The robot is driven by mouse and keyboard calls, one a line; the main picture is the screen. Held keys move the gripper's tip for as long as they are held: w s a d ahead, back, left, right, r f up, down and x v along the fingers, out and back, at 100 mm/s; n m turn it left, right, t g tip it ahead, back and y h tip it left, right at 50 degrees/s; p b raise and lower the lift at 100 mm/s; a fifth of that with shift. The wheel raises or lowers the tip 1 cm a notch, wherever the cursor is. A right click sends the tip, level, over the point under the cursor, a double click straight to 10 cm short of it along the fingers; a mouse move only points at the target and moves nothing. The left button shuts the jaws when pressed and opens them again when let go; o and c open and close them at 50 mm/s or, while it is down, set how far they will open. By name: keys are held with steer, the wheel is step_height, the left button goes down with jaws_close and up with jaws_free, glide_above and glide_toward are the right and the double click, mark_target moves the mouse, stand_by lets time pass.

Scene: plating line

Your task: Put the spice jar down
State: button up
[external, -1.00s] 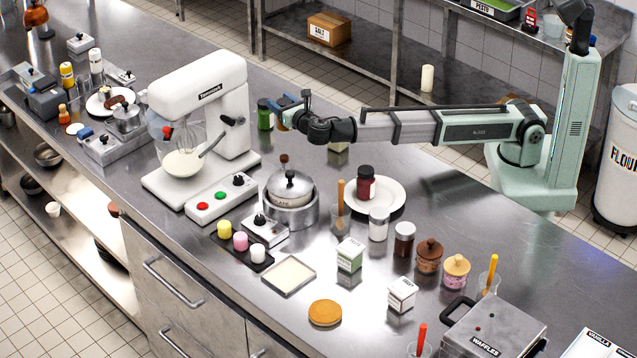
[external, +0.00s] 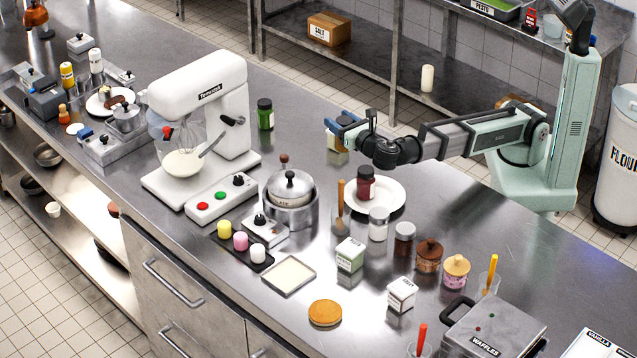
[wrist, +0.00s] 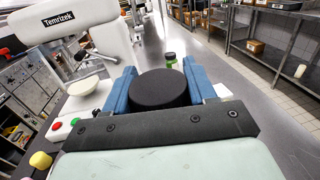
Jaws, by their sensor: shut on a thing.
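My gripper (external: 340,124) is over the back part of the steel counter. In the wrist view its two blue fingers (wrist: 160,86) are shut on either side of the spice jar, whose round black lid (wrist: 160,90) faces the camera. The jar's body is hidden below the lid there. In the external view a pale yellowish and white thing (external: 335,141) shows just below the fingers; I cannot tell if it is the held jar or something behind it. Whether the jar touches the counter is also unclear.
A green jar (external: 265,114) stands left of my gripper, beside the white mixer (external: 205,110). A dark red jar (external: 366,184) stands on a white plate (external: 395,197) in front of my arm. The counter (external: 300,140) between green jar and gripper is bare.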

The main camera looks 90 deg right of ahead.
steer(key=s+a+r, duration=0.2)
steer(key=s+a, duration=0.4)
steer(key=s, duration=0.4)
step_height(320, 180, down, 10)
steer(key=shift+a, duration=0.15)
steer(key=shift+f, duration=0.5)
stand_by(0.4)
steer(key=o, duration=1.2)
steer(key=v, duration=0.4)
steer(key=r+v, duration=0.1)
steer(key=v, duration=0.7)
steer(key=shift+s+r, duration=0.1)
steer(key=shift+r, duration=0.1)
